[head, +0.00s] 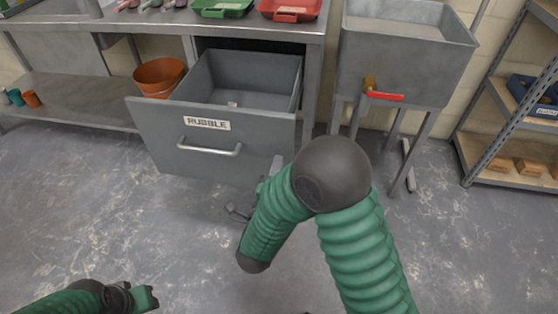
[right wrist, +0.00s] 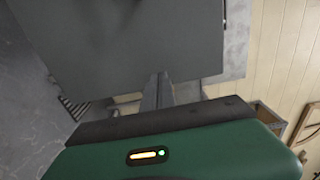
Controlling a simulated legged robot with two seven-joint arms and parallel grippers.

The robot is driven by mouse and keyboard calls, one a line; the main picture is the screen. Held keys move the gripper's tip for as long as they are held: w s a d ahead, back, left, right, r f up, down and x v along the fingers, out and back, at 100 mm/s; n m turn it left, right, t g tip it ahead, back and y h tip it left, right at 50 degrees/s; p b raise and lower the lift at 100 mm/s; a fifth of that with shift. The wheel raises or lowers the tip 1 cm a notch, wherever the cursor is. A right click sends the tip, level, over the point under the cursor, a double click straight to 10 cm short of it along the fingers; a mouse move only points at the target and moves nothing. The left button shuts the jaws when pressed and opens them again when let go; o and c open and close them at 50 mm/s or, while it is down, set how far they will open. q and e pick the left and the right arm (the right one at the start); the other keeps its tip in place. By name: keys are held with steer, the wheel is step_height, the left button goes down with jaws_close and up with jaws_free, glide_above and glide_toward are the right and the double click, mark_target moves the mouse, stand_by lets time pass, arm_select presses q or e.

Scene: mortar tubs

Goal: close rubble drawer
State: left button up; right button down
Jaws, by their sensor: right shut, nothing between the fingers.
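The grey rubble drawer (head: 160,128) stands pulled out from under the steel workbench, with its box open at the top. Its front has a "RUBBLE" label (head: 206,124) and a bar handle (head: 209,149). My right gripper (head: 277,164) is at the lower right of the drawer front, partly hidden by my forearm. In the right wrist view the fingers (right wrist: 157,88) are together and empty, pointing at a flat grey panel (right wrist: 140,40). I cannot tell whether they touch it. My left gripper (head: 145,298) is low at the left, away from the drawer; its jaw opening is unclear.
An orange bucket (head: 159,77) stands on the lower shelf (head: 75,100), left of the drawer. A grey tub with a red-handled valve (head: 385,96) stands on legs to the right. A shelf rack (head: 495,125) is at the far right. The floor before the drawer is mostly clear.

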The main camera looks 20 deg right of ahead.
steer(key=shift+x, duration=1.2)
arm_select(q)
steer(key=shift+f, duration=0.45)
arm_select(e)
steer(key=shift+w, duration=0.2)
steer(key=shift+d, duration=0.15)
